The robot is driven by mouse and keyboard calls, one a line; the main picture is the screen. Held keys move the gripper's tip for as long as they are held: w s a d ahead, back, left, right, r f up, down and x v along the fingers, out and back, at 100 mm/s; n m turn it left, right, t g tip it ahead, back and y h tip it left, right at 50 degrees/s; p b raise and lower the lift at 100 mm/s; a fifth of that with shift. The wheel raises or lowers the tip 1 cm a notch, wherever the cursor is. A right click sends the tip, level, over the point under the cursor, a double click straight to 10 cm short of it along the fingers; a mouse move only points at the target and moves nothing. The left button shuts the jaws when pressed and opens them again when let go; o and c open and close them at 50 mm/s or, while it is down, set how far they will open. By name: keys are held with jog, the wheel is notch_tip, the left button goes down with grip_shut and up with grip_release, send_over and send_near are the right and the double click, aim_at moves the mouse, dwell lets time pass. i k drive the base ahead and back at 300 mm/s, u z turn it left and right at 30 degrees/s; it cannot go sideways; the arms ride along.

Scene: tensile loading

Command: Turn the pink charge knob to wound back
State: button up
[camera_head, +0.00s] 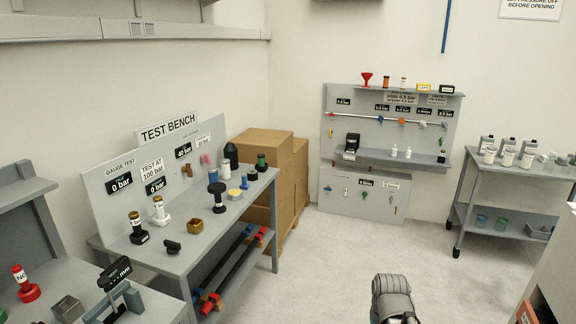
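A small pink part (206,160) shows on the upright back panel of the test bench (150,175), toward its right end. It is too small for me to read its markings or its turned position, so I cannot be sure it is the charge knob. A grey rounded part of my own arm (392,296) rises at the bottom edge, right of centre, well apart from the bench. My gripper's fingers do not show in this view.
Bottles, a brass-coloured cup (194,227) and a black spool (217,197) stand on the bench top. Cardboard boxes (264,148) stand behind its right end. A shelved cart (520,185) is at the right. The middle floor (340,245) is clear.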

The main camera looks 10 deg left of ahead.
aim_at(204, 157)
jog(key=u, duration=0.3)
jog(key=i, duration=0.85)
jog(key=u, duration=0.55)
jog(key=i, duration=0.6)
jog(key=z, duration=0.3)
jog(key=k, duration=1.3)
jog(key=z, duration=0.45)
jog(key=i, duration=1.45)
jog(key=u, duration=0.2)
